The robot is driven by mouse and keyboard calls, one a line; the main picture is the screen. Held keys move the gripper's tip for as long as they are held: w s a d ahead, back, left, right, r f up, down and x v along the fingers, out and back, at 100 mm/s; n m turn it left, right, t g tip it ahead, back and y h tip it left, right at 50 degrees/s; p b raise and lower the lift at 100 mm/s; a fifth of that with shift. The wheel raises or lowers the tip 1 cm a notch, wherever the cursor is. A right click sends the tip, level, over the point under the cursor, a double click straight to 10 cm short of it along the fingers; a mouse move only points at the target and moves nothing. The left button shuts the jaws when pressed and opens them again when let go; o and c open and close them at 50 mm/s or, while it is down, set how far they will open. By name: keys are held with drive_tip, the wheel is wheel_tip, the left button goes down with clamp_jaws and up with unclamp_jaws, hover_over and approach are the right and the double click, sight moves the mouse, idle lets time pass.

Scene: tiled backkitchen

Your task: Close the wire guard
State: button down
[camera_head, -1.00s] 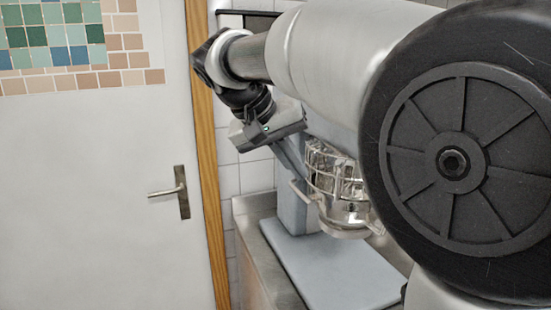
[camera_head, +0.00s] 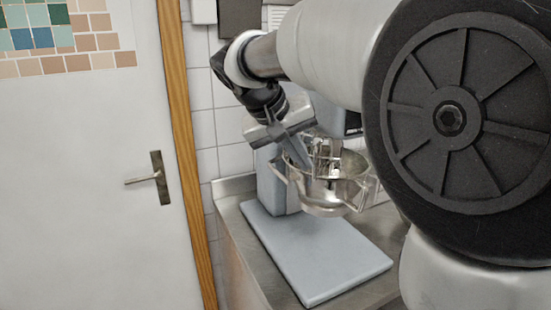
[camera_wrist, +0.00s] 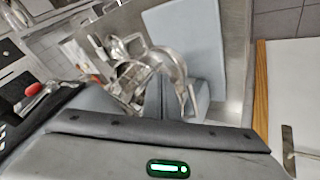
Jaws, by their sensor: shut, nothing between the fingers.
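The wire guard (camera_head: 326,146) is a shiny metal cage at the top of a mixer's steel bowl (camera_head: 325,197). Its wires show at the back of the bowl, and the bowl's front rim looks uncovered. In the wrist view, the guard (camera_wrist: 121,52) and the bowl (camera_wrist: 167,60) lie just beyond the fingers. My gripper (camera_head: 304,164) is shut and empty, pointing down at the bowl's left side close to the guard. I cannot tell whether it touches the wires. My arm hides the mixer's upper part and right side.
The pale mixer base plate (camera_head: 312,262) rests on a steel counter (camera_head: 236,235) against a tiled wall. A white door (camera_head: 70,190) with a wooden frame stands to the left. A red knob (camera_wrist: 33,89) shows at left in the wrist view.

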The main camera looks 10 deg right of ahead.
drive_tip(key=s+d+n+t+y+b, duration=0.1)
drive_tip(key=s+d+n+b, duration=0.1)
drive_tip(key=d, duration=0.5)
drive_tip(key=shift+s+n, duration=0.4)
drive_tip(key=shift+s, duration=0.25)
drive_tip(key=shift+a, duration=0.2)
